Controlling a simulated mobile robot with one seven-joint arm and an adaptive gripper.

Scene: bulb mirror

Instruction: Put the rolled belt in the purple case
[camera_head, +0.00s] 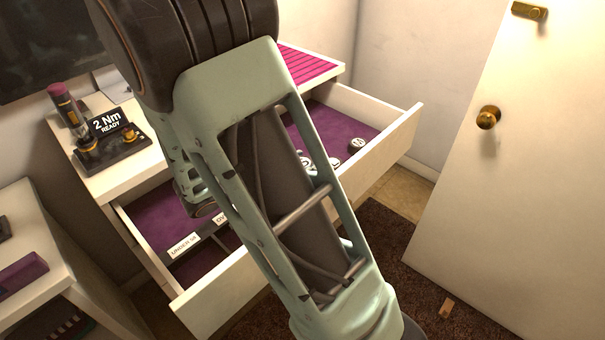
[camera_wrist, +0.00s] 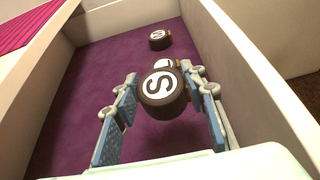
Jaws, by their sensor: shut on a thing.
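My gripper (camera_wrist: 164,118) shows in the wrist view with its blue pads on either side of a dark brown roll with a white S label (camera_wrist: 160,90). It is shut on this roll, inside a purple-lined drawer (camera_wrist: 100,75). I cannot tell from the label whether the roll is the belt. In the head view my arm hides the gripper. A purple box-like thing (camera_head: 24,277) lies on the low white unit at the lower left; I cannot tell whether it is the purple case.
Another labelled dark roll (camera_wrist: 160,40) lies further along the drawer, and one is partly hidden behind the held roll. Light drawer walls (camera_wrist: 260,80) rise close on both sides. A second open drawer section (camera_head: 165,215) has labels. A white door (camera_head: 510,190) stands right.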

